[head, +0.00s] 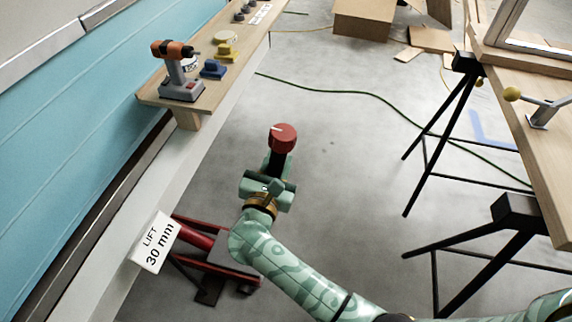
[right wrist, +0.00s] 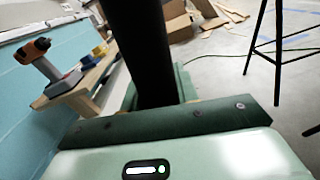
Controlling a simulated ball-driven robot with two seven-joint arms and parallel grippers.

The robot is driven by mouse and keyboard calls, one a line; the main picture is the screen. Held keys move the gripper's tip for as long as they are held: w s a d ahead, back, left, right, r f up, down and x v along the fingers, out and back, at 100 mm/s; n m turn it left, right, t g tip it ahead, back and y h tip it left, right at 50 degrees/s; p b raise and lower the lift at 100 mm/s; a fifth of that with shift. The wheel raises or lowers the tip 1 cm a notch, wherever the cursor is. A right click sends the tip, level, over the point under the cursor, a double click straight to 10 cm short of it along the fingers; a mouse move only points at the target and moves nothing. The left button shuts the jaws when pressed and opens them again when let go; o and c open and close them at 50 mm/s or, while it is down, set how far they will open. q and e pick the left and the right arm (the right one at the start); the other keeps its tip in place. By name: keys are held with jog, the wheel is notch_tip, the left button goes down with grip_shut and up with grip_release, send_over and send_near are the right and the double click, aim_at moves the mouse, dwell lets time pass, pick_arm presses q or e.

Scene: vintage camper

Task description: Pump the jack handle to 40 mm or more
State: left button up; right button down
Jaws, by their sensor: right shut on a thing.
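The jack handle has a red knob (head: 282,137) on a dark shaft and stands up in front of the camper's side. My right gripper (head: 269,184) is shut on the shaft below the knob. In the right wrist view the dark shaft (right wrist: 138,50) rises from between the jaws. The red jack (head: 205,240) sits low by the camper's edge, partly hidden by my right arm. A white sign (head: 154,243) beside it reads "LIFT 30 mm". My left gripper is not in view.
A wooden shelf (head: 222,75) along the teal camper wall (head: 75,125) holds a drill (head: 178,72) and small parts. A trestle table (head: 540,150) stands at the right. A green cable (head: 360,93) crosses the floor, which is otherwise open between shelf and table.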

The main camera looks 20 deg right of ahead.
jog(key=shift+w+a+r+y, duration=0.1)
jog(key=shift+a+r+y, duration=0.1)
jog(key=shift+a+y, duration=0.15)
jog(key=c, duration=1.1)
grip_release()
jog(key=shift+w+a, duration=0.15)
jog(key=shift+a, duration=0.1)
jog(key=shift+o, duration=0.2)
jog(key=shift+a+f, duration=0.1)
